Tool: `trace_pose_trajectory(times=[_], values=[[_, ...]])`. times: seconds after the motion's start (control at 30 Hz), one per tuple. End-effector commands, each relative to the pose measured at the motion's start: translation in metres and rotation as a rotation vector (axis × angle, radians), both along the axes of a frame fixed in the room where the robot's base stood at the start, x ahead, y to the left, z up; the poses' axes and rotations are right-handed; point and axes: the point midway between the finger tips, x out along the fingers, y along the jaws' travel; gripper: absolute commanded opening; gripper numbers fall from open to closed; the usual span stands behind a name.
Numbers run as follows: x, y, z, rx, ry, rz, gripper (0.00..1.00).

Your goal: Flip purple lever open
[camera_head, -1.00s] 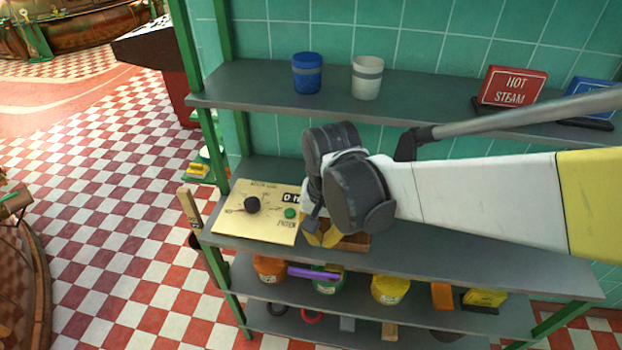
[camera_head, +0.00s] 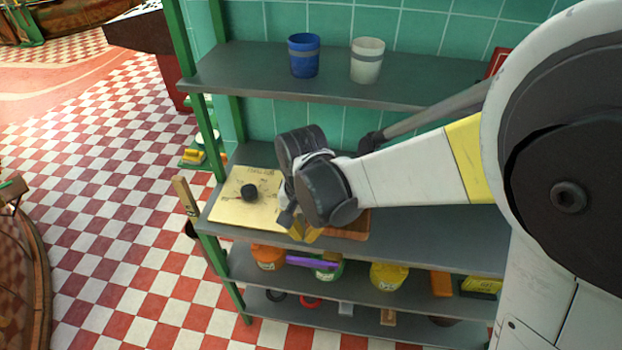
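The purple lever (camera_head: 314,265) is a thin bar seen just below the front edge of the middle shelf, in front of a green tub (camera_head: 328,272). What it is fixed to is hard to see. My gripper (camera_head: 304,232) has yellow fingers and points down over the middle shelf, above and slightly left of the lever in the picture. My wrist hides part of the panel and a wooden board (camera_head: 352,226). The finger opening is too small and partly hidden to judge.
A blue cup (camera_head: 304,56) and a white cup (camera_head: 367,62) stand on the upper shelf (camera_head: 240,78). An orange tub (camera_head: 268,257) and a yellow tub (camera_head: 388,276) stand on a lower shelf. A green shelf post (camera_head: 210,140) is at left. My arm covers the right side.

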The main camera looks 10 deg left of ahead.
Motion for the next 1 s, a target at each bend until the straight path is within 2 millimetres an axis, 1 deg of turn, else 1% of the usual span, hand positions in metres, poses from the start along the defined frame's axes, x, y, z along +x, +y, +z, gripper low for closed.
trace_pose_trajectory(times=[0.03,0.1,0.3,0.4,0.6,1.0], values=[[0.0,0.0,-0.016,0.0,0.0,0.0,0.0],[0.0,0.0,-0.032,0.0,0.0,0.0,0.0],[0.0,0.0,-0.068,0.0,0.0,0.0,0.0],[0.0,0.0,-0.08,0.0,0.0,0.0,0.0],[0.0,0.0,-0.09,0.0,0.0,0.0,0.0],[0.0,0.0,-0.09,0.0,0.0,0.0,0.0]])
